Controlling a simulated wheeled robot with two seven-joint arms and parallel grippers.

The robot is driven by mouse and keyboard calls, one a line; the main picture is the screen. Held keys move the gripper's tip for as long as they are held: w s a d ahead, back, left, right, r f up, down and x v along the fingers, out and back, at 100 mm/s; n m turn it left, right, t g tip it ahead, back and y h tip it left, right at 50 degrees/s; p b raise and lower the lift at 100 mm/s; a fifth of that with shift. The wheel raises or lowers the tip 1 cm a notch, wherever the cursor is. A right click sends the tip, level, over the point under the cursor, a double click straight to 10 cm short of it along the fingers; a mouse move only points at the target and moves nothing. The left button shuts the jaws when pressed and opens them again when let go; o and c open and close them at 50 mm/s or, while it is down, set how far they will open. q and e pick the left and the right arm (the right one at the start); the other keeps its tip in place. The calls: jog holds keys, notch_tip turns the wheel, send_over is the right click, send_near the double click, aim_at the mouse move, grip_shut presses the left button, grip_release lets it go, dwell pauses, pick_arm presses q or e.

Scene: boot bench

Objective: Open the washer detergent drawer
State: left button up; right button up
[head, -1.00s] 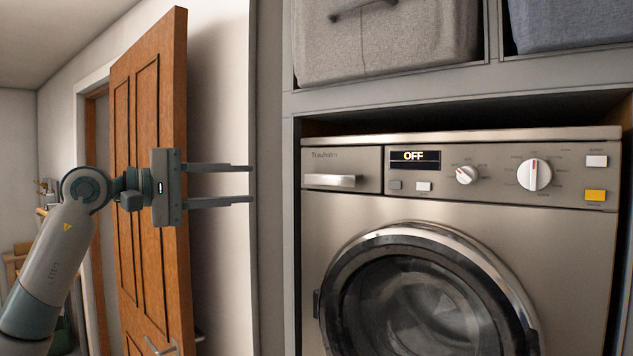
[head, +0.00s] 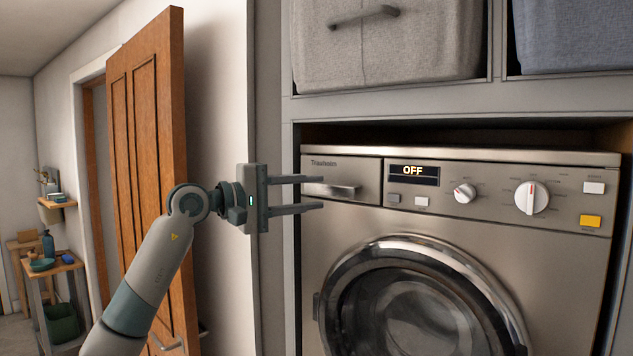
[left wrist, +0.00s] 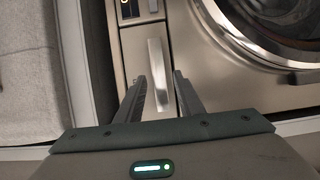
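The washer (head: 450,215) stands in a grey built-in frame, its display reading OFF. Its detergent drawer (head: 341,168) is at the top left of the front panel and looks closed, flush with the panel. The drawer has a pale bar handle (head: 332,189). My left gripper (head: 322,193) is open, its two fingers pointing right toward the handle. In the left wrist view the drawer handle (left wrist: 158,70) lies ahead of the open fingers (left wrist: 161,88), roughly between their tips; I cannot tell whether they touch it. My right gripper is not in view.
The cabinet frame's edge (head: 287,230) runs just left of the washer. A grey fabric bin (head: 390,50) sits on the shelf above. The round washer door (head: 415,300) is below the drawer. An open wooden door (head: 150,120) stands behind my left arm.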

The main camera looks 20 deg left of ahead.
pick_arm(q)
jog(key=shift+p+x, duration=0.3)
jog(key=shift+x, duration=0.7)
jog(key=shift+c, duration=0.6)
grip_shut()
jog(key=shift+s+a+f+b, duration=0.15)
jog(key=shift+s+f+b, duration=0.1)
jog(key=shift+s+b, duration=0.2)
jog(key=s+a+b, duration=0.3)
jog(key=s+b, duration=0.2)
jog(key=s, duration=0.3)
jog(key=s+a+b, duration=0.3)
jog(key=s+b, duration=0.2)
jog(key=s, duration=0.4)
jog(key=shift+s, duration=0.25)
jog(key=shift+a, duration=0.1)
